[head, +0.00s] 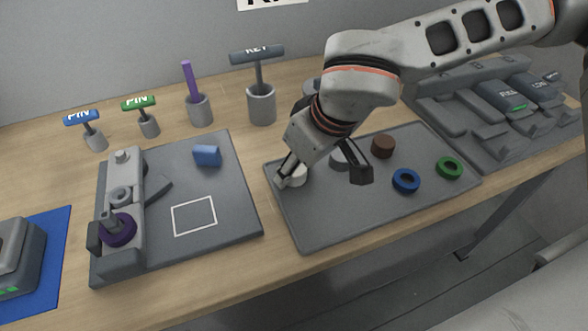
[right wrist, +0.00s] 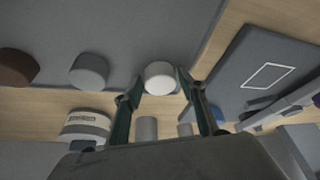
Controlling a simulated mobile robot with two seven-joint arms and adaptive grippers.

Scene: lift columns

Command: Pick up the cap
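A white cap (head: 295,176) sits at the left end of the grey tray (head: 315,225). It also shows in the right wrist view (right wrist: 160,77), with a fingertip close on either side. My right gripper (head: 288,171) reaches down over the tray to this cap. Whether its fingers press on the cap or stand slightly apart from it cannot be told. A grey cap (head: 340,158), partly hidden by the gripper, and a brown cap (head: 382,146) stand farther right on the tray. My left gripper is not in view.
A blue ring (head: 406,181) and a green ring (head: 449,167) lie on the tray's right side. Left of the tray is a grey fixture board (head: 235,222) with a blue block (head: 207,156). Behind stand a KEY tool (head: 258,70) in its holder (head: 261,105) and two PIN tools (head: 138,103) (head: 82,118).

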